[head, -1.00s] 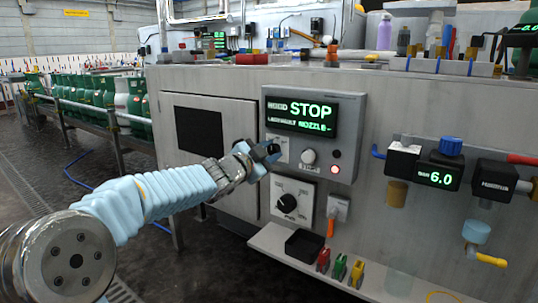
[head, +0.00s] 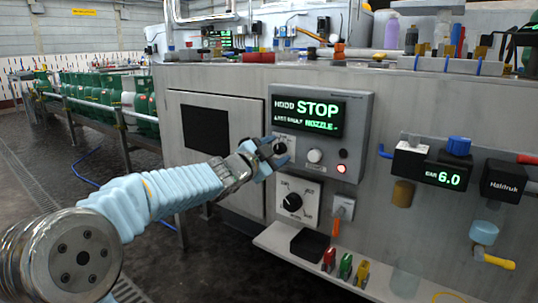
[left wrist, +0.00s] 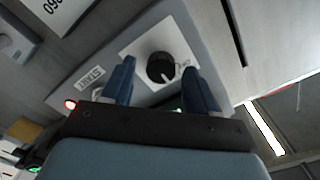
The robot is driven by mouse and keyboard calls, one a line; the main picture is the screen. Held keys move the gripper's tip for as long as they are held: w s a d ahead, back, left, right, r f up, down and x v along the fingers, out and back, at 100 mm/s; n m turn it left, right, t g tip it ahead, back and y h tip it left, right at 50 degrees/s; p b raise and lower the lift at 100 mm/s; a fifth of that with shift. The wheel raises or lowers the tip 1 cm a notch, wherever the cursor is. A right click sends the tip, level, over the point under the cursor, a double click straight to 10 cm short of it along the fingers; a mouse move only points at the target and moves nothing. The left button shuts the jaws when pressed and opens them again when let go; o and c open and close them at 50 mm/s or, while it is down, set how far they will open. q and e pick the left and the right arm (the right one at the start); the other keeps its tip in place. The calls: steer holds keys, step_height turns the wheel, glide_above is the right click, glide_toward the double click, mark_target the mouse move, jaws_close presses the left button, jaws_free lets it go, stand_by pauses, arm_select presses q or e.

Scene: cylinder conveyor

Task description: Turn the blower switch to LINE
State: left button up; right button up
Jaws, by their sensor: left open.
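A black round knob (left wrist: 160,67) on a white plate (left wrist: 131,48) sits between my open left fingers in the left wrist view. Its white pointer mark faces the lower right of that picture; the plate's lettering is too small to read. In the head view my left gripper (head: 277,153) is open in front of this plate, at the left of the grey control box (head: 363,120), partly hiding the knob. Whether the fingers touch the knob I cannot tell. A larger black knob (head: 292,202) on a white plate is below the box. No readable label names the blower.
A green-lit display (head: 307,116) reads STOP. A pale round button (head: 315,156) and a lit red lamp (head: 341,168) are right of my gripper. A shelf (head: 278,241) with a black tray and coloured clips juts out below.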

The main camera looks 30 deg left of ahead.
arm_select(q)
steer(key=s+a+p, duration=0.1)
steer(key=s+p, duration=0.1)
steer(key=s, duration=1.1)
steer(key=shift+s, duration=0.3)
